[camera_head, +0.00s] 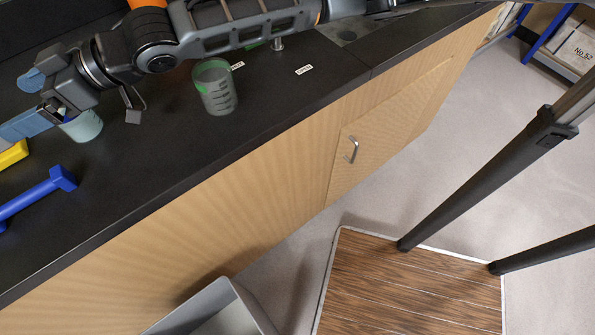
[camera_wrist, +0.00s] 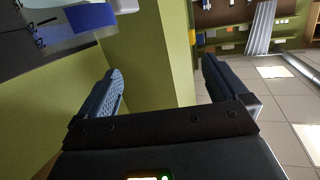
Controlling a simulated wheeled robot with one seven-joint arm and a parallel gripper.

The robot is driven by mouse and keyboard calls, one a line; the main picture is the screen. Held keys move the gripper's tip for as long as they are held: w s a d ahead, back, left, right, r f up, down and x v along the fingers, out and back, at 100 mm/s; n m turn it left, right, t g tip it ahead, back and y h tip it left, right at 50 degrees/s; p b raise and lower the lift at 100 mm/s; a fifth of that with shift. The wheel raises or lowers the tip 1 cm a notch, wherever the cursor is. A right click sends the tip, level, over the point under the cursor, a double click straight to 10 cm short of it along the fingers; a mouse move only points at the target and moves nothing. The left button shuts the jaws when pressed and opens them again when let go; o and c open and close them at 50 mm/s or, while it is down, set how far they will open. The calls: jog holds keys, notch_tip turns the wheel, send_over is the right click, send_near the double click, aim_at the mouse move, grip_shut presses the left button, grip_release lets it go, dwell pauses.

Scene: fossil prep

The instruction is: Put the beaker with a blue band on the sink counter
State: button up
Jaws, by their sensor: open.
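A translucent beaker with a green band (camera_head: 214,88) stands upright on the black counter (camera_head: 150,170). A second pale beaker (camera_head: 84,127) stands to its left, partly hidden behind my gripper; a band on it cannot be made out, and no blue band shows clearly on either beaker. My gripper (camera_head: 28,108) is at the left edge of the head view, close to the pale beaker in the picture; whether it touches cannot be told. In the wrist view my gripper (camera_wrist: 162,88) has its fingers wide apart with nothing between them.
A blue bar-shaped object (camera_head: 38,193) and a yellow object (camera_head: 12,154) lie at the counter's left. Small white labels (camera_head: 304,70) lie on the counter right of the green-banded beaker. A grey bin (camera_head: 215,310) stands on the floor. A green wall (camera_wrist: 160,50) shows beyond my fingers.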

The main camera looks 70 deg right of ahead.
jog(key=s+a+r+m+t+y, duration=0.1)
jog(key=s+a+r+m+t, duration=0.3)
jog(key=a+r, duration=0.45)
jog(key=s+a+r+m+t+y, duration=0.1)
jog(key=s+a+r+m+t, duration=0.15)
jog(key=a+r+t, duration=0.4)
jog(key=s+d+f+m+g+h, duration=0.2)
jog(key=s+d+f+m+h, duration=0.3)
jog(key=s+f, duration=0.45)
jog(key=s+d+f+m+g+h, duration=0.2)
jog(key=s+f+h, duration=0.55)
jog(key=s, duration=0.35)
jog(key=s+d+f+n+g, duration=0.2)
jog(key=s+d+n, duration=0.1)
jog(key=s, duration=0.6)
jog(key=s+d+f+n+g+y, duration=0.1)
jog(key=s+d+f+n+g, duration=0.1)
jog(key=s+d, duration=0.4)
jog(key=s+f+n, duration=0.1)
jog(key=s, duration=0.3)
jog(key=shift+f+n+g, duration=0.15)
jog(key=shift+n+g, duration=0.2)
